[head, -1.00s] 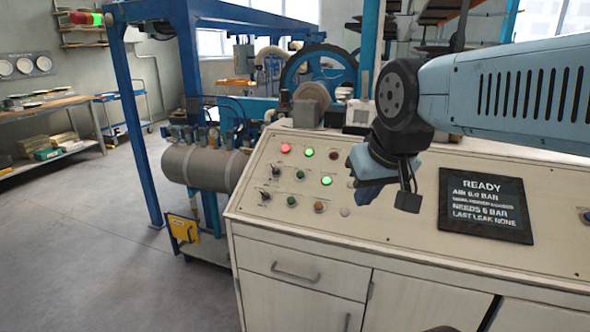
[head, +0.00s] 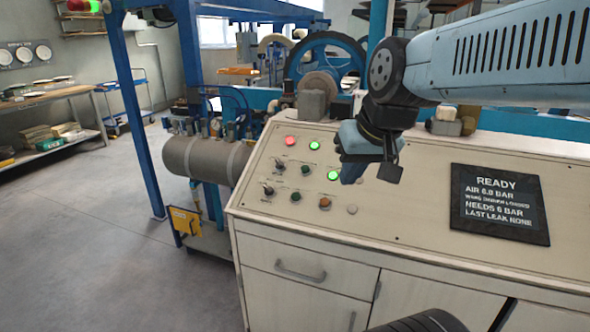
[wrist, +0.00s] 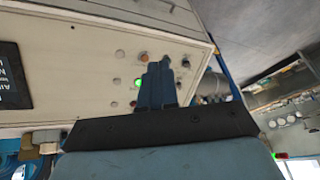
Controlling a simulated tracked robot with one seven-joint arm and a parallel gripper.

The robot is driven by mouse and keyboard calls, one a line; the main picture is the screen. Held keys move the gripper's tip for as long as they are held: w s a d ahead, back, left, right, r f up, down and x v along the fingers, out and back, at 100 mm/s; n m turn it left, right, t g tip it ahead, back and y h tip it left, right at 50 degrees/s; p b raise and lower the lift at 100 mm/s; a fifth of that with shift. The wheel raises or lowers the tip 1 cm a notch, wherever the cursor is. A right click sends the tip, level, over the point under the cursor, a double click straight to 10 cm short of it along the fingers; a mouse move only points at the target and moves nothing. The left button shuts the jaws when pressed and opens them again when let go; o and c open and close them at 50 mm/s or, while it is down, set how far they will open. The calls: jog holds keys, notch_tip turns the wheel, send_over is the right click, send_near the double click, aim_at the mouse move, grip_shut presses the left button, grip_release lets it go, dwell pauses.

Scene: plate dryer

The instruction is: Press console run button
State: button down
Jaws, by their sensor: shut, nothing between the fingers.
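The cream console (head: 420,220) has a sloping panel with a red-lit lamp (head: 290,141) and two green-lit ones, an upper (head: 314,146) and a lower (head: 333,175). Dark green buttons (head: 295,196), an orange button (head: 324,203) and black switches sit around them. I cannot read which is the run button. My gripper (head: 350,176) is shut and empty, just right of the lower green lamp; contact cannot be told. In the wrist view its fingers (wrist: 161,68) point at the panel, with a green glow (wrist: 138,83) at their left and an orange button (wrist: 143,57) just beyond.
A black display (head: 500,205) on the panel reads READY, NEEDS 6 BAR, LAST LEAK NONE. A blue frame with a grey tank (head: 205,160) stands left of the console. Open floor (head: 90,240) lies at the left.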

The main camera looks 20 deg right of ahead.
aim_at(305, 169)
jog(key=w+f+m+y, duration=0.1)
jog(key=w+f+m, duration=0.1)
jog(key=w, duration=0.8)
jog(key=w+f+m+t+y, duration=0.1)
jog(key=w+m, duration=0.4)
jog(key=w, duration=0.6)
jog(key=w+f+m+t+y, duration=0.1)
jog(key=w+f+m+y, duration=0.1)
jog(key=w, duration=0.8)
jog(key=shift+w+f+m+y, duration=0.3)
jog(key=shift+f+m, duration=0.55)
jog(key=shift+m, duration=0.05)
jog(key=shift+d, duration=0.1)
jog(key=shift+w+d+f, duration=0.45)
jog(key=shift+w+f, duration=0.15)
jog(key=shift+f, duration=0.65)
jog(key=shift+w+d+f, duration=0.4)
jog(key=shift+w+f, duration=0.2)
jog(key=shift+f, duration=0.7)
jog(key=shift+w+d+f, duration=0.45)
jog(key=shift+w+f, duration=0.15)
jog(key=shift+f, duration=0.65)
jog(key=shift+w+d+f, duration=0.25)
jog(key=shift+f, duration=0.4)
jog(key=shift+r, duration=0.1)
jog(key=shift+s+a+r, duration=0.3)
jog(key=shift+s+r, duration=0.05)
jog(key=shift+r, duration=0.25)
